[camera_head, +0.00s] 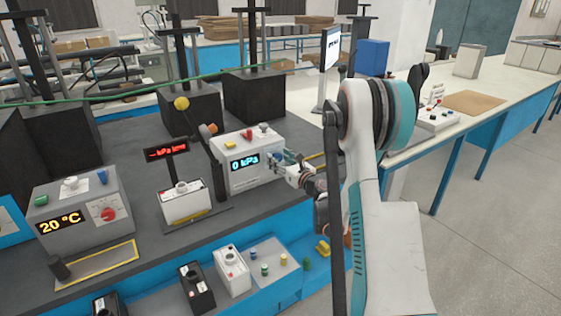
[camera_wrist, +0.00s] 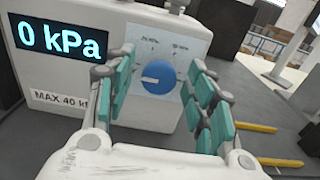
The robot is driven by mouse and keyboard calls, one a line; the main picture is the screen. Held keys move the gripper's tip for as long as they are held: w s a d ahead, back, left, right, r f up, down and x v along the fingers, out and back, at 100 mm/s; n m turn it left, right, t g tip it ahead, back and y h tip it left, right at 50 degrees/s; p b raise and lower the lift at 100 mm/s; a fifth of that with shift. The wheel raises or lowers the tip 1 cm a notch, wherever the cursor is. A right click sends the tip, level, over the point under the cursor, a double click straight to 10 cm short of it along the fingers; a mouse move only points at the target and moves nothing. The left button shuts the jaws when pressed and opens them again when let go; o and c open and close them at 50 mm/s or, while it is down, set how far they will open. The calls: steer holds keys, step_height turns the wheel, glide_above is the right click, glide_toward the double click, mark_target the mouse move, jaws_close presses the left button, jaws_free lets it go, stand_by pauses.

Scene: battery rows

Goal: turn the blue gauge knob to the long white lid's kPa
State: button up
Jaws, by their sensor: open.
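The gauge box (camera_head: 236,178) is light grey and its display reads 0 kPa. The blue gauge knob (camera_wrist: 157,82) sits on its front plate, with a white pointer mark toward the left in the wrist view. Small printed marks around the knob are too blurred to read surely. My gripper (camera_wrist: 158,88) is open, with teal fingers on either side of the knob; I cannot tell whether they touch it. In the head view my gripper (camera_head: 283,165) is at the box's right front. A white-lidded battery (camera_head: 185,203) stands under a red kPa display; I cannot tell whether its lid is the long one.
A 20 °C box (camera_head: 85,210) with a red knob stands at the left. A white battery (camera_head: 232,270) and a black battery (camera_head: 196,287) stand in front, lower down. A "MAX 40 k" label (camera_wrist: 58,101) is partly hidden by a finger. Yellow strips (camera_wrist: 257,127) lie right of the box.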

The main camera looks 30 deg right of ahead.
steer(key=c, duration=1)
steer(key=shift+m, duration=0.3)
steer(key=shift+c, duration=0.2)
steer(key=m+b, duration=0.1)
steer(key=m, duration=0.3)
steer(key=shift+d, duration=0.1)
steer(key=m+b, duration=0.1)
steer(key=m, duration=0.4)
steer(key=shift+f+m+b, duration=0.1)
steer(key=shift+m+b, duration=0.2)
steer(key=shift+m, duration=0.1)
steer(key=m, duration=0.6)
steer(key=shift+d, duration=0.1)
steer(key=m, duration=0.7)
steer(key=shift+f, duration=0.15)
steer(key=shift+m, duration=0.3)
